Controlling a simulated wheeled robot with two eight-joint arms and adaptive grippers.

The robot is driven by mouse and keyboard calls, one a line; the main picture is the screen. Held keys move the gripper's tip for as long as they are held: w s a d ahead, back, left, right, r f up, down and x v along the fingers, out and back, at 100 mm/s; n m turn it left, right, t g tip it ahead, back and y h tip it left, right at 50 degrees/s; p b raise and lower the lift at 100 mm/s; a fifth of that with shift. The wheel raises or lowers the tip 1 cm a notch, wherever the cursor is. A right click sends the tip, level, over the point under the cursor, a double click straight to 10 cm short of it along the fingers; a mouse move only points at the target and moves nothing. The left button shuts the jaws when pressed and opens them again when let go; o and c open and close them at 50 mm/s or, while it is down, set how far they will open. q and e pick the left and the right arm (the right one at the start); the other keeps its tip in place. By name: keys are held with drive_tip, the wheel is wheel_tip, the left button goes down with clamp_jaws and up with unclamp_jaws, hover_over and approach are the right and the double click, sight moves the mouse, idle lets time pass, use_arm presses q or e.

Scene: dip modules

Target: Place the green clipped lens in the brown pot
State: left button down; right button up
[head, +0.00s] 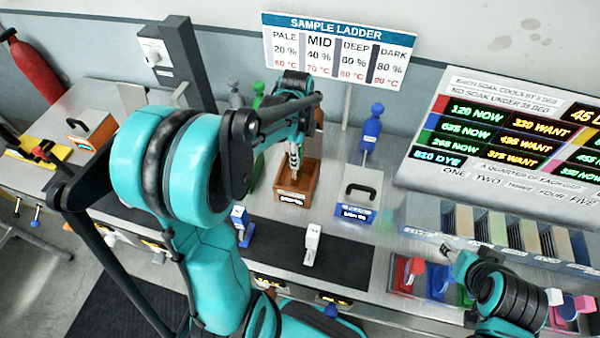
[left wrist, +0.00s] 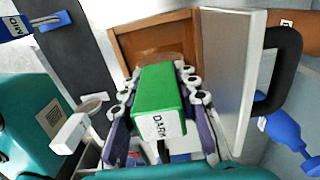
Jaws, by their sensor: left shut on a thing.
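The green clipped lens (left wrist: 160,92), with a white label reading DARK, is between the fingers of my left gripper (left wrist: 160,108) in the left wrist view. In the head view my left gripper (head: 295,158) points down at the brown pot (head: 296,182) and hides the lens. The brown pot's rim (left wrist: 150,28) shows behind the lens in the left wrist view; the pot is open. I cannot tell how deep the lens sits relative to the rim. My right gripper (head: 449,251) is at the lower right, away from the pot; its fingers are too small to read.
A pot with a black-handled pale lid (head: 358,194) stands close right of the brown pot. A blue clip (head: 241,222) and a white clip (head: 312,240) stand on the dark mat (head: 345,262) in front.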

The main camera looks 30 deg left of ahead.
use_arm(q)
wheel_tip(320, 180, down, 7)
drive_tip(key=shift+r+b, duration=0.2)
drive_tip(key=shift+b, duration=0.65)
drive_tip(key=shift+f, duration=0.1)
drive_tip(key=shift+f, duration=0.15)
drive_tip(key=c, duration=1.2)
unclamp_jaws()
drive_tip(key=shift+o, duration=0.2)
drive_tip(key=shift+r, duration=0.2)
